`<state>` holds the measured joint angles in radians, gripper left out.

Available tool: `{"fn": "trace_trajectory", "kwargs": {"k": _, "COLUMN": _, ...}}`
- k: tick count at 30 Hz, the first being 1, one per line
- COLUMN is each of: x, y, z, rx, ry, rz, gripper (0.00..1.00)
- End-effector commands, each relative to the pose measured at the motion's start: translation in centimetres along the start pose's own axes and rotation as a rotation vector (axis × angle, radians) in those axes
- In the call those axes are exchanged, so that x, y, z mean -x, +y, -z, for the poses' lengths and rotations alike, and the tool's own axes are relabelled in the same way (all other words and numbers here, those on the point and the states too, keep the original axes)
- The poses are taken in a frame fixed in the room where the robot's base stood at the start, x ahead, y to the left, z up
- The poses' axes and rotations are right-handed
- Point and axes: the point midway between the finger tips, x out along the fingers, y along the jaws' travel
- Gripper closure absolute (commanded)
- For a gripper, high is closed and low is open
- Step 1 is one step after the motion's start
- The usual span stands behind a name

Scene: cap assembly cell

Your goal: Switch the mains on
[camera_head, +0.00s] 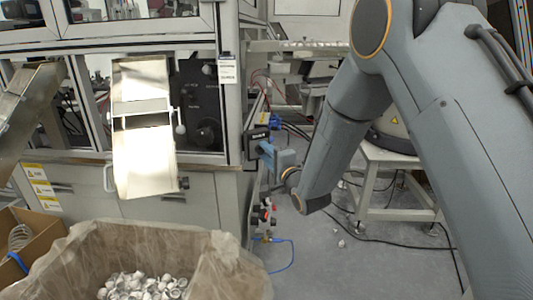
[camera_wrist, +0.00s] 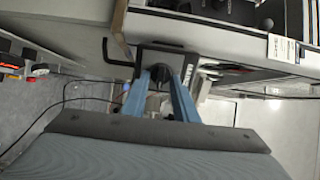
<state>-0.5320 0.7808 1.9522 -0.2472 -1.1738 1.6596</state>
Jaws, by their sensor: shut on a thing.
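The mains switch is a dark box (camera_head: 257,133) on the right side of the machine cabinet in the head view. In the wrist view the switch box (camera_wrist: 150,55) is at top centre, with a dark rotary knob at its middle. My gripper (camera_head: 262,147) reaches it from the right in the head view. In the wrist view the blue fingers of my gripper (camera_wrist: 163,76) close in on the knob and are shut on it. The fingertips hide part of the knob, so I cannot tell which way it is turned.
A bin lined with plastic (camera_head: 150,235) holds many white caps in front of the cabinet. Red-knobbed valves (camera_head: 266,212) and a blue hose are below the switch. A white stand (camera_head: 390,170) is at right. Cables lie on the open floor.

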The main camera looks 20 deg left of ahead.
Motion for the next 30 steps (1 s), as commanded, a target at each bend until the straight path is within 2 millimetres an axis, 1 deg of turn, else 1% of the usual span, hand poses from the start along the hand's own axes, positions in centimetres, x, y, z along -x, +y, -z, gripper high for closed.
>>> {"fn": "trace_trajectory", "kwargs": {"k": 16, "x": 0.07, "y": 0.15, "z": 0.12, "rx": -0.025, "ry": 0.003, "rz": -0.003, "gripper": 0.96}}
{"fn": "trace_trajectory", "kwargs": {"k": 17, "x": 0.07, "y": 0.15, "z": 0.12, "rx": -0.025, "ry": 0.003, "rz": -0.003, "gripper": 0.7}}
{"fn": "trace_trajectory", "kwargs": {"k": 19, "x": 0.06, "y": 0.14, "z": 0.1, "rx": -0.025, "ry": 0.003, "rz": -0.002, "gripper": 0.58}}
{"fn": "trace_trajectory", "kwargs": {"k": 20, "x": 0.05, "y": 0.13, "z": 0.08, "rx": -0.025, "ry": 0.002, "rz": -0.002, "gripper": 0.55}}
{"fn": "trace_trajectory", "kwargs": {"k": 27, "x": 0.0, "y": 0.07, "z": -0.08, "rx": -0.024, "ry": 0.0, "rz": -0.001, "gripper": 0.55}}
{"fn": "trace_trajectory", "kwargs": {"k": 30, "x": 0.3, "y": 0.07, "z": -0.07, "rx": -0.024, "ry": 0.0, "rz": -0.002, "gripper": 0.55}}
